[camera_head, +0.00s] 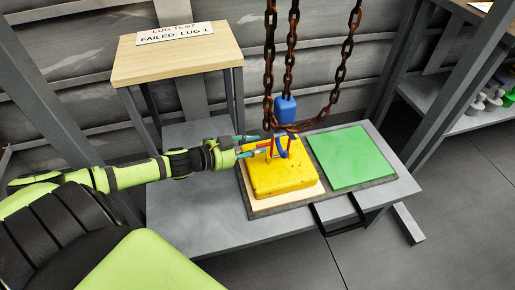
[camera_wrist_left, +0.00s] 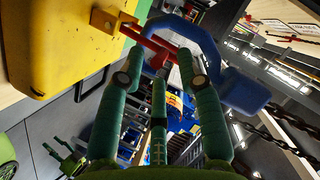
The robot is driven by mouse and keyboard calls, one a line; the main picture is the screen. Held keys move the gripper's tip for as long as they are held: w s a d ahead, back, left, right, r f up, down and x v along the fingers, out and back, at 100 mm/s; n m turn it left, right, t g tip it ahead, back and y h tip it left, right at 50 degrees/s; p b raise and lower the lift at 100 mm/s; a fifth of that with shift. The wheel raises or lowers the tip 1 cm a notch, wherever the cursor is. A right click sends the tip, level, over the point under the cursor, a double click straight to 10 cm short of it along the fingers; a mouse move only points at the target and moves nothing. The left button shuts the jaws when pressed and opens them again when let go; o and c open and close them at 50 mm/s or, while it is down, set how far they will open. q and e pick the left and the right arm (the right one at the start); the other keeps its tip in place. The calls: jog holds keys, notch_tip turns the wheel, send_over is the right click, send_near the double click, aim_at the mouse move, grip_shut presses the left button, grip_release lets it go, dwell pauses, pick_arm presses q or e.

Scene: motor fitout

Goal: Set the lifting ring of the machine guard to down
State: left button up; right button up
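The machine guard is a yellow block (camera_head: 283,176) on the bench, and its yellow side shows in the wrist view (camera_wrist_left: 55,45). A red lifting ring (camera_head: 273,146) stands up from its top. In the wrist view a red bar of the ring (camera_wrist_left: 150,42) runs from an orange bracket (camera_wrist_left: 106,20). A blue curved hook (camera_head: 281,148) is at the ring; in the wrist view the hook (camera_wrist_left: 205,38) passes close by the bar, and I cannot tell if they touch. My left gripper (camera_head: 255,146) is open, its green fingers spread near the bar (camera_wrist_left: 158,60). My right gripper is not in view.
Rusty chains (camera_head: 289,55) and a blue block (camera_head: 285,108) hang above the guard. A green plate (camera_head: 350,157) lies to its right on the dark board. A wooden-topped stand (camera_head: 180,58) carries a sign (camera_head: 175,33) reading "FAILED: LUG 1". The right bench end is clear.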

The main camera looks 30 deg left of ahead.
pick_arm(q)
jog(key=shift+x, duration=0.9)
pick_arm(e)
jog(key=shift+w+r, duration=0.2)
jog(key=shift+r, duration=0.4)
